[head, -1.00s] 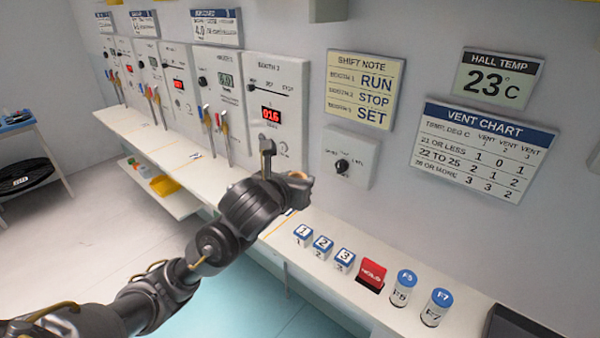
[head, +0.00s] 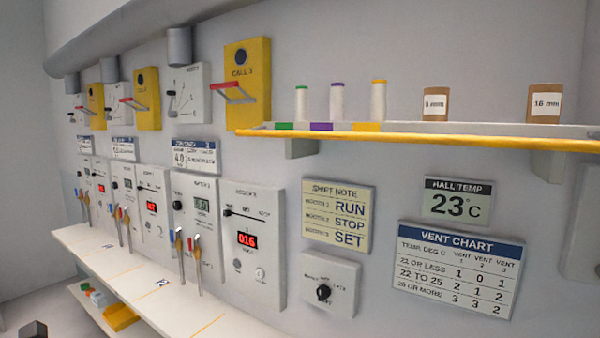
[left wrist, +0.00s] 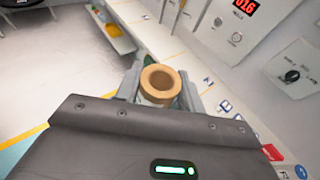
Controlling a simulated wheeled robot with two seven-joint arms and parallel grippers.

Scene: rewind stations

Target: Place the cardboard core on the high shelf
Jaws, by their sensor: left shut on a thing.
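A cardboard core (left wrist: 160,84), a short brown tube with an open top, is held between the fingers of my left gripper (left wrist: 160,92) in the left wrist view. The gripper is shut on it, above the floor and beside the counter. The high shelf (head: 420,139) has a yellow front edge and runs along the upper right of the head view. Two brown cores stand upright on it, one labelled with a blurred figure (head: 435,104) and one labelled 16 mm (head: 544,103). Neither gripper shows in the head view.
Three thread spools, with green (head: 302,103), purple (head: 336,103) and yellow (head: 378,101) tops, stand on the shelf's left part. Bare shelf lies between the yellow-topped spool and the cores, and between the two cores. A yellow box (head: 247,83) is beside the shelf's left end.

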